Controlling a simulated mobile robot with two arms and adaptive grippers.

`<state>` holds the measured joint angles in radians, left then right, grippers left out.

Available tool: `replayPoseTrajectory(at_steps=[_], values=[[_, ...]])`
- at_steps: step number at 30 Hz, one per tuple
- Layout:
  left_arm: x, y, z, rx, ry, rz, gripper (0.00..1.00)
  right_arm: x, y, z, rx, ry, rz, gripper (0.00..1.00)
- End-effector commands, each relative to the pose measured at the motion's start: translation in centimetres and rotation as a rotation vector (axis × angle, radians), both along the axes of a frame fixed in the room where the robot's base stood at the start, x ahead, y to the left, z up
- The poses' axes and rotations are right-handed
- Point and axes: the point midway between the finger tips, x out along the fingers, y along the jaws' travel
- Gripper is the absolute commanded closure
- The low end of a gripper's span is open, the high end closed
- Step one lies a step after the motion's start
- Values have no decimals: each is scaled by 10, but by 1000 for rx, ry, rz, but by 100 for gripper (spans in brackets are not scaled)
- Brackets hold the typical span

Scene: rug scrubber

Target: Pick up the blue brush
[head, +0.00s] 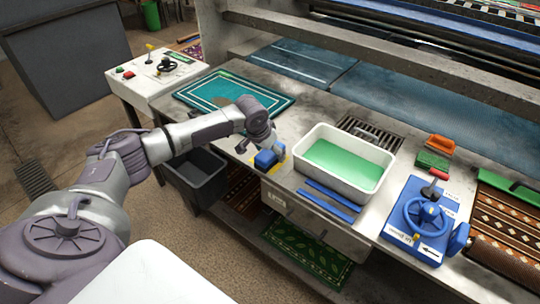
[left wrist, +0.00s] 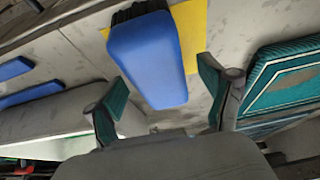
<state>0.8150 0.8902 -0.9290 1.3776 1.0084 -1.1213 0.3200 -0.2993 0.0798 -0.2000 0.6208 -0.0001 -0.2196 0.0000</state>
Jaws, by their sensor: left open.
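The blue brush (head: 267,160) sits near the front edge of the bench, to the left of the white tub. It also shows in the left wrist view (left wrist: 148,58), with dark bristles at its far end and a yellow patch (left wrist: 192,28) beside and under it. My left gripper (left wrist: 164,92) is open, with its two teal-padded fingers apart. The near end of the brush shows between the fingers in that view; I cannot tell whether they touch it. In the head view my left gripper (head: 261,146) is at the brush and partly hides it. My right gripper is not in view.
A white tub (head: 309,130) with green liquid stands right of the brush. Two blue strips (head: 328,201) lie at the bench's front. A green-bordered mat (head: 190,97) lies at the left. A blue valve unit (head: 405,212), a green brush (head: 432,160) and an orange one (head: 441,144) are farther right.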

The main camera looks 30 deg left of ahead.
Motion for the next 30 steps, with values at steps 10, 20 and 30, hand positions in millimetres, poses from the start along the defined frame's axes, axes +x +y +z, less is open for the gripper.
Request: replayPoseTrajectory(at_steps=[10, 20, 30], values=[[0, 0, -3, -1, 1, 1, 19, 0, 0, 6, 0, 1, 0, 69], [0, 0, -5, 0, 0, 0, 19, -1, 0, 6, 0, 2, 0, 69], [0, 0, -5, 0, 0, 0, 75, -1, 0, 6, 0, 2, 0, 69]])
